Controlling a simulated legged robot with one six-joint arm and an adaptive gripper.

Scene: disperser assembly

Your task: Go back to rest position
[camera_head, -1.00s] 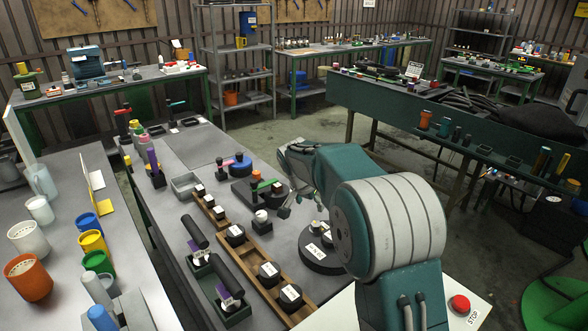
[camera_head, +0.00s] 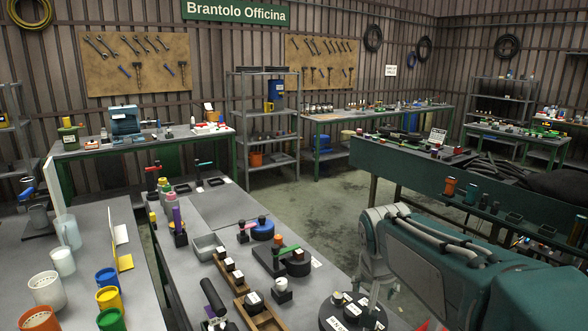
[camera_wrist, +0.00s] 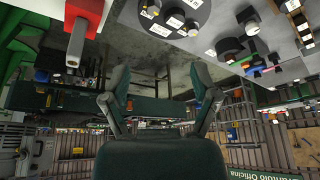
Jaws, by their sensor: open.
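My gripper (camera_wrist: 160,92) shows in the wrist view with its two dark fingers spread wide. Nothing is between the fingers, only the floor and the far benches beyond. In the head view my arm is folded at the lower right, its end beside the right edge of the parts bench (camera_head: 225,205). The fingers are hard to make out there. The round black base (camera_head: 345,316) with small labelled parts sits on the bench just left of my arm. It also shows at the top of the wrist view (camera_wrist: 184,14), which is upside down.
Wooden trays (camera_head: 240,292), a grey bin (camera_head: 207,246) and a green-handled part (camera_head: 285,252) stand on the bench. Cups (camera_head: 47,290) stand on the left table. A dark green bench (camera_head: 430,180) runs along the right. The floor (camera_head: 320,215) between is clear.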

